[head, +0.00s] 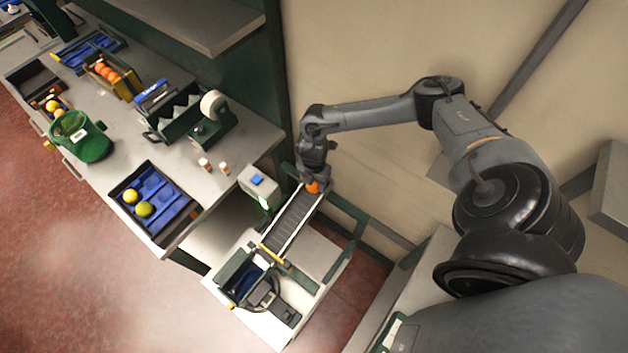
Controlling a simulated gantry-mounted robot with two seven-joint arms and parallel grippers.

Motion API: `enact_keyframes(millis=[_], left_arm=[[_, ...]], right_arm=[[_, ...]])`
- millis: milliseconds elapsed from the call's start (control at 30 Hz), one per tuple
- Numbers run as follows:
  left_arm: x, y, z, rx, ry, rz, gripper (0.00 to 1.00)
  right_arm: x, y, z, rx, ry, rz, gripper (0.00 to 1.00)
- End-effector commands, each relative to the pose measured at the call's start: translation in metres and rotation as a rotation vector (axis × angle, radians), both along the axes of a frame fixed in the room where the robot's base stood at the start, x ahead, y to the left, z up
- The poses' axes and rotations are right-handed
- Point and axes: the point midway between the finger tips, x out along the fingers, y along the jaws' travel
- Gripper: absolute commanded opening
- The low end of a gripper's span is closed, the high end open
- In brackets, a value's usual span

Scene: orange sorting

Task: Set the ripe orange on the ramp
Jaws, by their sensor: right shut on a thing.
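An orange fruit (312,187) is at the upper end of the ramp (292,221), a sloping dark track with pale side rails. My right gripper (318,177) is shut on the orange from above. The orange is at or just over the ramp's top; I cannot tell whether it touches the surface. The fingers are small and partly hidden by the wrist. My left gripper is not in view.
A box with a blue button (257,181) stands beside the ramp. A dark bin (240,277) is at its lower end. On the bench, a blue-lined tray (172,218) holds two yellow-green fruits (144,209), and a green bucket (92,146) stands farther left.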

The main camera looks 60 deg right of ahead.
Motion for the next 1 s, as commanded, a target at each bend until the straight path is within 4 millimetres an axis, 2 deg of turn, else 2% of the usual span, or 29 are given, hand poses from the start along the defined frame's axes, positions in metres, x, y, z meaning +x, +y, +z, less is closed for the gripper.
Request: enact_keyframes(millis=[333,367,533,800,1000], left_arm=[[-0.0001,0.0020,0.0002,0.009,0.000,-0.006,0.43],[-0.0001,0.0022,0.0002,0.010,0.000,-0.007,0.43],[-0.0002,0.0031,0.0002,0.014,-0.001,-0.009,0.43],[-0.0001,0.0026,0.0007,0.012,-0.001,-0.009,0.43],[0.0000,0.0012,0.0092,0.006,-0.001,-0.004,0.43]], right_arm=[[-0.0004,-0.0001,0.0001,0.000,0.001,0.000,0.26],[-0.0004,-0.0001,0.0001,0.000,0.001,0.000,0.61],[-0.0009,-0.0002,-0.0002,0.000,0.002,0.001,0.87],[-0.0023,-0.0003,-0.0006,-0.001,0.006,0.001,0.88],[-0.0021,-0.0003,0.0079,-0.001,0.005,0.001,0.88]])
